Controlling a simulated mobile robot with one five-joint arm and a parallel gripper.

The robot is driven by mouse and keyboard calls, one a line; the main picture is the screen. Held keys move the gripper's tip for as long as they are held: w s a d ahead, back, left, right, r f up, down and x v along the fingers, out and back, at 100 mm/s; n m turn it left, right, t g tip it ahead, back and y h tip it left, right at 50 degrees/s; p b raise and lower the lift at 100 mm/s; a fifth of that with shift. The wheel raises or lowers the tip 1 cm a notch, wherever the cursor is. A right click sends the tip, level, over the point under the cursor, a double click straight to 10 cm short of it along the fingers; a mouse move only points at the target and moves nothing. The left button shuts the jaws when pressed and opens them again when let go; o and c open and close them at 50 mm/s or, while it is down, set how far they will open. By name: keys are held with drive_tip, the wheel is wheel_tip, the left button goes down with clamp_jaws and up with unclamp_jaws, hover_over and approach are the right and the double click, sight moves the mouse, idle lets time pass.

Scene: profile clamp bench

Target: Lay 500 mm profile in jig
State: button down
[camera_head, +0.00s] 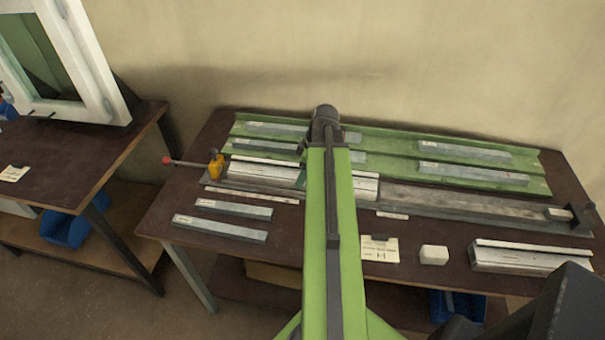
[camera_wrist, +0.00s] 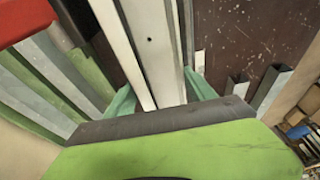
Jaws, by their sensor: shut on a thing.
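A long pale profile (camera_head: 262,170) lies along the left part of the jig, a long grey rail (camera_head: 460,203) on the bench. My arm hides the profile's middle in the head view. My gripper (camera_wrist: 162,96) is shut on the profile; its green fingers show on both sides of the profile (camera_wrist: 140,45) in the wrist view. The profile runs lengthwise away from my gripper there. A yellow clamp (camera_head: 216,165) with a red-knobbed lever is at the jig's left end. A dark end stop (camera_head: 580,216) is at its right end. I cannot tell whether the profile rests fully on the jig.
A green rack (camera_head: 390,157) behind the jig holds several grey profiles. Two short profiles (camera_head: 220,228) lie at the front left. A card (camera_head: 380,249), a white block (camera_head: 433,255) and another pale profile (camera_head: 530,258) are at the front right. A second table (camera_head: 95,150) stands left.

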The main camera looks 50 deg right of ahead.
drive_tip(key=shift+c, duration=1.6)
unclamp_jaws()
drive_tip(key=shift+f, duration=0.1)
drive_tip(key=p+v, duration=1.2)
drive_tip(key=shift+r, duration=0.3)
drive_tip(key=shift+w, duration=0.1)
drive_tip(key=w+a+m+g, duration=0.1)
drive_tip(key=w+a, duration=0.4)
drive_tip(key=a, duration=0.5)
drive_tip(key=w+a+m+g, duration=0.1)
drive_tip(key=w+a+m, duration=0.1)
drive_tip(key=w+a, duration=0.6)
drive_tip(key=a+m+h, duration=0.1)
drive_tip(key=a+m, duration=0.2)
drive_tip(key=a, duration=2)
drive_tip(key=shift+f+g+h, duration=0.3)
drive_tip(key=shift+f+g, duration=0.1)
drive_tip(key=shift+f, duration=0.05)
